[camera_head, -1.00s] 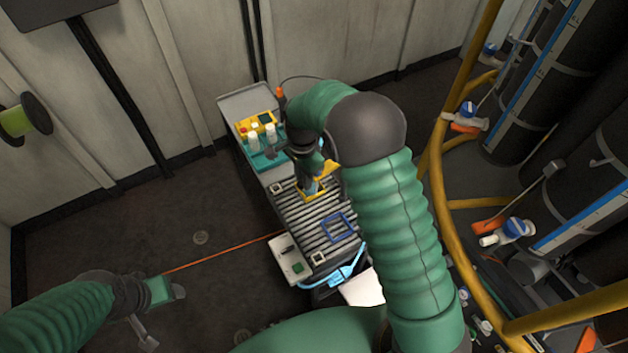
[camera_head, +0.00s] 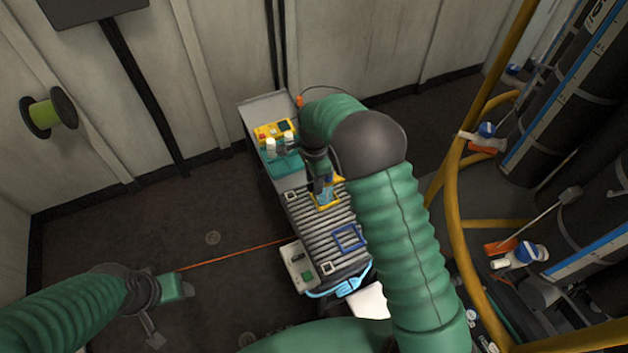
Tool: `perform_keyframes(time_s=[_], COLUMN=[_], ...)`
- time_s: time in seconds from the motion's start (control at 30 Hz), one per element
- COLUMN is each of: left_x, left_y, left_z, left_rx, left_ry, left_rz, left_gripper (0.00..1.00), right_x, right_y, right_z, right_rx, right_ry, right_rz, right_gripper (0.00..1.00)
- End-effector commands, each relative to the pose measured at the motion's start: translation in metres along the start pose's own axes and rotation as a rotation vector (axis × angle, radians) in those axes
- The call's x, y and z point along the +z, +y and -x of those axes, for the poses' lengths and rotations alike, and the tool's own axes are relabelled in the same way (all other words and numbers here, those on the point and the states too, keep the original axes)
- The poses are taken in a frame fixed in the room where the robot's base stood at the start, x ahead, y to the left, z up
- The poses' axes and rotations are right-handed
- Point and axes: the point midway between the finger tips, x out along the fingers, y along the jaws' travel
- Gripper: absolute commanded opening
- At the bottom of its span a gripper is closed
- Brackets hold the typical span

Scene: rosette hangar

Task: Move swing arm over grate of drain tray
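The drain tray's slatted grey grate (camera_head: 312,225) lies below and left of my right arm. A yellow square frame (camera_head: 325,206) and a blue square frame (camera_head: 349,237) lie on or just over the slats. My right gripper (camera_head: 323,192) points down at the yellow frame; whether it touches it or how its fingers stand is unclear. A small yellow piece (camera_head: 339,179) shows beside the gripper, partly hidden by my arm. I cannot tell which part is the swing arm. My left gripper (camera_head: 172,312) is open and empty over the floor, well left of the tray.
A teal holder (camera_head: 283,164) with white bottles and a yellow control box (camera_head: 275,131) stand beyond the grate. A grey switch box (camera_head: 298,264) is at its near left corner. A yellow rail (camera_head: 453,200) and black cylinders (camera_head: 560,110) stand at right. The left floor is mostly clear.

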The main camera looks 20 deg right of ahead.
Motion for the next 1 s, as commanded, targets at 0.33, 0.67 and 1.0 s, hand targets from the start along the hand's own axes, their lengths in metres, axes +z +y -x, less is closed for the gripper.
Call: perform_keyframes(time_s=[0.33,0.67,1.0], left_x=[0.000,0.001,0.001], left_y=[0.000,0.000,0.000], left_z=[0.000,-0.004,-0.004], left_rx=[0.000,0.000,0.000], left_ry=[0.000,0.000,0.000], left_rz=[0.000,0.000,0.000], left_gripper=[0.61,0.61,0.61], right_x=[0.000,0.000,0.000], right_y=[0.000,-0.001,-0.002], right_z=[0.001,0.071,0.155], right_rx=[0.000,-0.005,0.000], right_ry=[-0.001,0.000,0.000], right_rz=[0.000,0.001,0.000], right_gripper=[0.42,0.42,0.42])
